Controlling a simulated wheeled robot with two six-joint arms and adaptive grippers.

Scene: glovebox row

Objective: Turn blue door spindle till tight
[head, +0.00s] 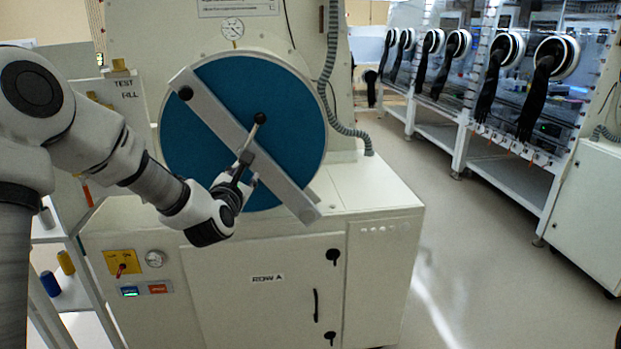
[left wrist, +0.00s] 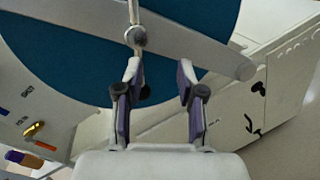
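The blue round door (head: 205,90) stands upright on the front of the cream cabinet, with a grey bar (head: 215,112) running diagonally across it. At its middle is the spindle, with a thin lever and a black ball knob (head: 260,118) at its upper end. The spindle hub (left wrist: 135,38) also shows in the left wrist view. My left gripper (head: 246,172) is at the lower part of the lever. In the left wrist view its fingers (left wrist: 158,75) are apart, with a dark knob (left wrist: 143,93) beside the left finger. I cannot tell whether they touch. My right gripper is out of view.
The cabinet top (head: 370,185) is a bare ledge right of the door. A grey corrugated hose (head: 330,90) hangs beside the door. A yellow switch plate (head: 121,263) and a gauge sit low on the front. Gloveboxes (head: 480,80) line the right; the floor between is clear.

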